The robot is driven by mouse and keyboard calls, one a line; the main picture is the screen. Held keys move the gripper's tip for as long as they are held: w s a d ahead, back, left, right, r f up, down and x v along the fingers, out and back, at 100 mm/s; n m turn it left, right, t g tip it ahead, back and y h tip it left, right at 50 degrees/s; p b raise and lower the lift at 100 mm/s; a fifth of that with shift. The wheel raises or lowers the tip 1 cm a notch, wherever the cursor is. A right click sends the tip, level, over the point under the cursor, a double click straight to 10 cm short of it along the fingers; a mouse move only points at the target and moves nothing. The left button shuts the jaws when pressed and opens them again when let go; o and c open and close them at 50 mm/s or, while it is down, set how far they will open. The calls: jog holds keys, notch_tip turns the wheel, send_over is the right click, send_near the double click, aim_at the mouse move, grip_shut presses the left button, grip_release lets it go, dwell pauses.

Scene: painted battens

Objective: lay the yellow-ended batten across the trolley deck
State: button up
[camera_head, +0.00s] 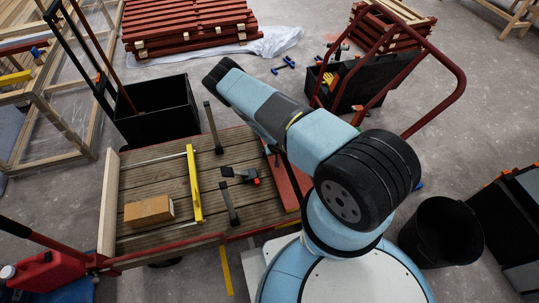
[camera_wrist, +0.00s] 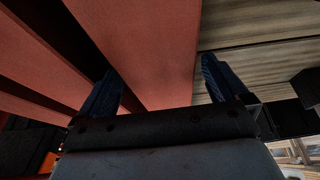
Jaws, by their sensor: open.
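In the wrist view my gripper (camera_wrist: 160,68) is open, its two dark blue fingers apart. A broad red batten (camera_wrist: 145,35) fills the space between and beyond the fingertips; I cannot tell whether they straddle it or hover above. Its ends are out of view, so no yellow end shows there. In the head view, red battens (camera_head: 296,178) lie at the right side of the trolley deck (camera_head: 150,172), partly behind my arm. The deck is wooden planks with a red frame.
On the deck are a cardboard box (camera_head: 149,211), a yellow bar (camera_head: 194,184) and a black clamp-like tool (camera_head: 240,175). Dark posts (camera_head: 213,128) stand near its right side. A black bin (camera_head: 158,110) stands behind it, a black bucket (camera_head: 440,232) at right.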

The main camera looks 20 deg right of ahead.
jog(key=v, duration=1.1)
jog(key=w+a+r+m+h, duration=0.1)
jog(key=w+r, duration=0.3)
jog(key=r, duration=0.8)
jog(key=w+r, duration=0.5)
jog(key=r, duration=0.6)
jog(key=s+r+m+t, duration=0.1)
jog(key=s+r, duration=0.1)
jog(key=r, duration=1.2)
jog(key=s+r, duration=0.2)
jog(key=r, duration=1.2)
jog(key=s+d+r, duration=0.2)
jog(key=s+r, duration=1.4)
jog(key=r, duration=0.4)
jog(key=s+a+r+n, duration=0.1)
jog(key=s+r, duration=0.2)
jog(key=s, duration=0.6)
jog(key=s+a+r+n+y, duration=0.1)
jog(key=s+r, duration=0.2)
jog(key=s, duration=0.7)
jog(key=shift+s+a+r, duration=0.25)
jog(key=shift+a, duration=0.05)
